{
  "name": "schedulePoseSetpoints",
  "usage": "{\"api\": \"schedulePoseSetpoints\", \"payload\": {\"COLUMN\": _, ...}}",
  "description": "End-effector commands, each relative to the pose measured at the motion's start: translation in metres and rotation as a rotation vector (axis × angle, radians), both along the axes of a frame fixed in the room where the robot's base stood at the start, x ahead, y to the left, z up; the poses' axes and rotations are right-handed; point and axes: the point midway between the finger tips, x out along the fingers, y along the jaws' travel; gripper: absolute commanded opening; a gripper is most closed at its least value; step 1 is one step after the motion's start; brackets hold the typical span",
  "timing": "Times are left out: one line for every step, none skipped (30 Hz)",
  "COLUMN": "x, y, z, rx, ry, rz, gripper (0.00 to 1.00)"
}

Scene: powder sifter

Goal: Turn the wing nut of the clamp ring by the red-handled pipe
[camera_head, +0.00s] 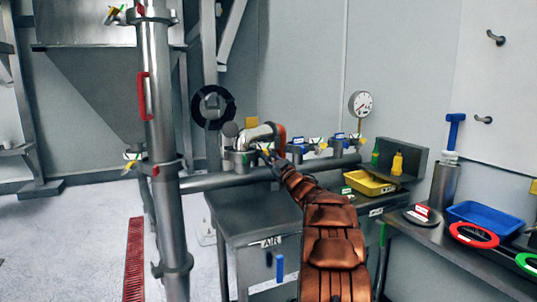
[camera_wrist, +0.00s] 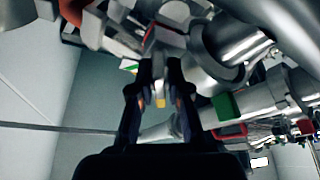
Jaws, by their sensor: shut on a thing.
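The upright pipe (camera_head: 160,120) with a red handle (camera_head: 143,95) stands left of centre in the head view. A clamp ring (camera_head: 166,164) goes around it below the handle, with small coloured parts at its left side. My gripper (camera_head: 265,154) is to the right of this pipe, at a metal fitting (camera_head: 240,157) above the bench. In the wrist view the fingers of my gripper (camera_wrist: 158,72) are closed around a small grey piece with a yellow part (camera_wrist: 160,102), which looks like a wing nut. I cannot tell for sure which clamp it belongs to.
A horizontal pipe (camera_head: 215,180) runs from the upright pipe along the bench (camera_head: 240,215). Several fittings with coloured tags stand right of my gripper. A pressure gauge (camera_head: 361,104), a yellow tray (camera_head: 370,183) and a blue tray (camera_head: 485,216) are further right.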

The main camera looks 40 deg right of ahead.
Motion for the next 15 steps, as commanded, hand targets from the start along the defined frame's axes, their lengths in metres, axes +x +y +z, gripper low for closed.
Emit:
{"api": "schedulePoseSetpoints", "payload": {"x": -0.0006, "y": -0.0018, "z": 0.0005, "rx": -0.029, "ry": 0.012, "rz": -0.003, "gripper": 0.00}}
{"api": "schedulePoseSetpoints", "payload": {"x": -0.0007, "y": -0.0018, "z": 0.0004, "rx": -0.049, "ry": 0.019, "rz": -0.003, "gripper": 0.00}}
{"api": "schedulePoseSetpoints", "payload": {"x": -0.0010, "y": -0.0020, "z": 0.0003, "rx": -0.073, "ry": 0.028, "rz": -0.002, "gripper": 0.00}}
{"api": "schedulePoseSetpoints", "payload": {"x": -0.0012, "y": -0.0022, "z": 0.0003, "rx": -0.088, "ry": 0.034, "rz": -0.003, "gripper": 0.00}}
{"api": "schedulePoseSetpoints", "payload": {"x": -0.0011, "y": -0.0021, "z": 0.0003, "rx": -0.104, "ry": 0.038, "rz": -0.003, "gripper": 0.00}}
{"api": "schedulePoseSetpoints", "payload": {"x": -0.0008, "y": -0.0015, "z": 0.0000, "rx": -0.124, "ry": 0.046, "rz": -0.002, "gripper": 0.00}}
{"api": "schedulePoseSetpoints", "payload": {"x": -0.0007, "y": -0.0013, "z": -0.0001, "rx": -0.136, "ry": 0.050, "rz": -0.002, "gripper": 0.00}}
{"api": "schedulePoseSetpoints", "payload": {"x": -0.0006, "y": -0.0012, "z": -0.0003, "rx": -0.147, "ry": 0.054, "rz": -0.002, "gripper": 0.00}}
{"api": "schedulePoseSetpoints", "payload": {"x": -0.0007, "y": -0.0012, "z": -0.0003, "rx": -0.162, "ry": 0.059, "rz": -0.001, "gripper": 0.00}}
{"api": "schedulePoseSetpoints", "payload": {"x": -0.0006, "y": -0.0012, "z": -0.0005, "rx": -0.172, "ry": 0.063, "rz": -0.001, "gripper": 0.00}}
{"api": "schedulePoseSetpoints", "payload": {"x": -0.0007, "y": -0.0011, "z": -0.0006, "rx": -0.181, "ry": 0.066, "rz": -0.001, "gripper": 0.00}}
{"api": "schedulePoseSetpoints", "payload": {"x": -0.0006, "y": -0.0010, "z": -0.0007, "rx": -0.191, "ry": 0.070, "rz": -0.001, "gripper": 0.00}}
{"api": "schedulePoseSetpoints", "payload": {"x": -0.0005, "y": -0.0008, "z": -0.0007, "rx": -0.198, "ry": 0.072, "rz": -0.001, "gripper": 0.00}}
{"api": "schedulePoseSetpoints", "payload": {"x": -0.0005, "y": -0.0008, "z": -0.0006, "rx": -0.203, "ry": 0.074, "rz": -0.001, "gripper": 0.00}}
{"api": "schedulePoseSetpoints", "payload": {"x": -0.0005, "y": -0.0007, "z": -0.0006, "rx": -0.209, "ry": 0.076, "rz": -0.001, "gripper": 0.00}}
